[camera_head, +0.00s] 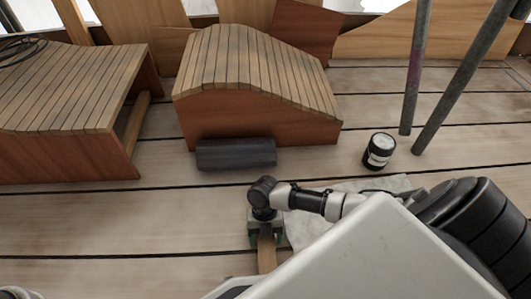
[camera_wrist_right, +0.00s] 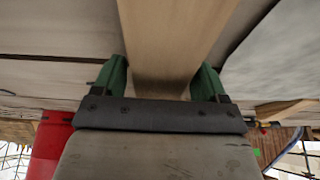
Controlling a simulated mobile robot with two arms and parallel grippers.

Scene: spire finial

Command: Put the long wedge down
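The long wedge is a plain light-brown wooden piece. It shows in the head view (camera_head: 266,256) below my right gripper (camera_head: 265,236), and in the right wrist view (camera_wrist_right: 172,45) between the two green fingers of that gripper (camera_wrist_right: 160,82). The fingers stand close against both its sides, so my right gripper appears shut on it. In the head view the wedge points toward the bottom edge, low over the plank floor; I cannot tell whether it touches the floor. My left gripper is not in view.
A pale cloth or sheet (camera_head: 300,228) lies just right of the gripper. A dark grey block (camera_head: 236,153) lies before a slatted curved wooden piece (camera_head: 250,62). A black jar with a white label (camera_head: 379,150) stands near steel poles (camera_head: 417,65). Floor left of the gripper is clear.

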